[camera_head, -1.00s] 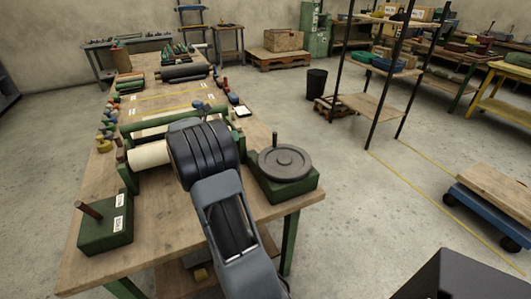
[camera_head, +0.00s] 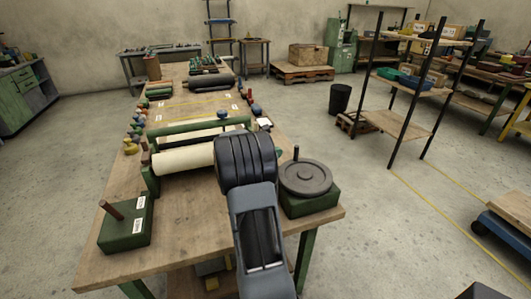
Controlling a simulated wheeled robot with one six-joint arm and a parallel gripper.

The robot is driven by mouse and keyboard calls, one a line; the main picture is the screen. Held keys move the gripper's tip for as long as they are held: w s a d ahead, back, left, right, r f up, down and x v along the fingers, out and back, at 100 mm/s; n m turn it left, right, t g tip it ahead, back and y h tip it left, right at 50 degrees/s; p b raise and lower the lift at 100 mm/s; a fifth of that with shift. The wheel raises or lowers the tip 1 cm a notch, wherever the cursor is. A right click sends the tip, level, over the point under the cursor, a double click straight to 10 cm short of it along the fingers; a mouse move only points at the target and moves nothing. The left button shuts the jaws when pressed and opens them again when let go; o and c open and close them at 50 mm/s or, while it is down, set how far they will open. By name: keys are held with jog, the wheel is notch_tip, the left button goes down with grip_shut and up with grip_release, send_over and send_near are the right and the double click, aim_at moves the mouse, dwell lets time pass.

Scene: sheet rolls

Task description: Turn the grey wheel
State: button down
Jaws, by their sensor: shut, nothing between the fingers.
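The grey wheel (camera_head: 305,178) lies flat on a dark green block (camera_head: 312,204) at the right front of the wooden table (camera_head: 185,245). A short dark upright handle (camera_head: 296,152) stands at its far edge. My arm rises from the bottom of the picture, and its dark wrist is just left of the wheel, overlapping the block's left side in the picture. My gripper is hidden beyond the wrist, so its fingers and any contact do not show.
A cream roll (camera_head: 184,161) lies in a green frame left of my wrist. A green block (camera_head: 126,225) with a brown peg stands at the left front. Several coloured knobs line the table's left edge. A black-post shelf (camera_head: 405,120) stands to the right beyond open floor.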

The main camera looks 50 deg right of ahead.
aim_at(295, 149)
jog(key=shift+r+p+x, duration=0.1)
jog(key=shift+r+x, duration=0.1)
jog(key=shift+x, duration=0.75)
jog(key=shift+r+p+x, duration=0.1)
jog(key=shift+r+x, duration=0.1)
jog(key=shift+x, duration=0.75)
jog(key=shift+r+p+x, duration=0.1)
jog(key=shift+r+x, duration=0.05)
jog(key=shift+x, duration=0.8)
jog(key=shift+d, duration=0.15)
